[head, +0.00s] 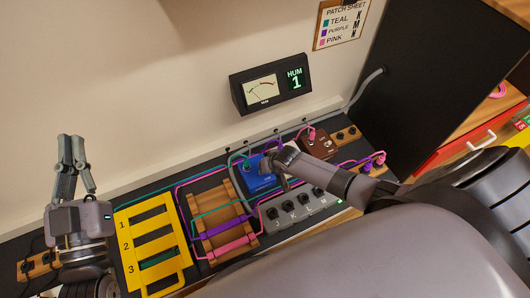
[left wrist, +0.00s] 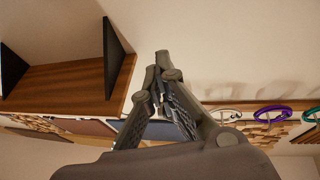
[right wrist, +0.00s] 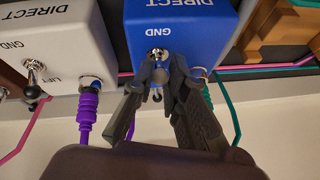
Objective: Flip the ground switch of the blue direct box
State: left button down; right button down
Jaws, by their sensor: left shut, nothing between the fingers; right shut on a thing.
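The blue direct box (head: 258,182) stands on the dark board in the head view. In the right wrist view the blue direct box (right wrist: 205,22) shows its DIRECT and GND lettering. Its ground switch (right wrist: 157,54) has a metal collar just below GND. My right gripper (head: 279,161) is at this box; in the right wrist view its fingertips (right wrist: 161,74) are shut on the switch lever, which they mostly hide. The lever's position cannot be told. My left gripper (head: 72,140) is shut and empty, raised at the far left. Its fingers (left wrist: 163,70) also show in the left wrist view.
A white direct box (right wrist: 60,45) with its own GND/LIFT switch stands close beside the blue one. Purple, teal and pink cables run around them. A meter (head: 270,84) reads HUM 1. A grey knob box (head: 300,211), wooden rack and yellow numbered rack (head: 131,262) stand nearby.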

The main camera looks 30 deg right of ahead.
jog(key=shift+s+a+f+t, duration=0.15)
jog(key=shift+s+t, duration=0.15)
jog(key=shift+t, duration=0.2)
jog(key=shift+s+t, duration=0.15)
jog(key=shift+t, duration=0.35)
jog(key=shift+f, duration=0.1)
pick_arm(q)
jog(key=shift+w+a+f+g, duration=0.1)
jog(key=shift+w+f+g, duration=0.1)
jog(key=shift+f+g, duration=0.45)
pick_arm(e)
jog(key=shift+s+t, duration=0.15)
jog(key=shift+t, duration=0.75)
pick_arm(q)
jog(key=shift+f, duration=0.1)
pick_arm(e)
jog(key=c, duration=1.6)
grip_release()
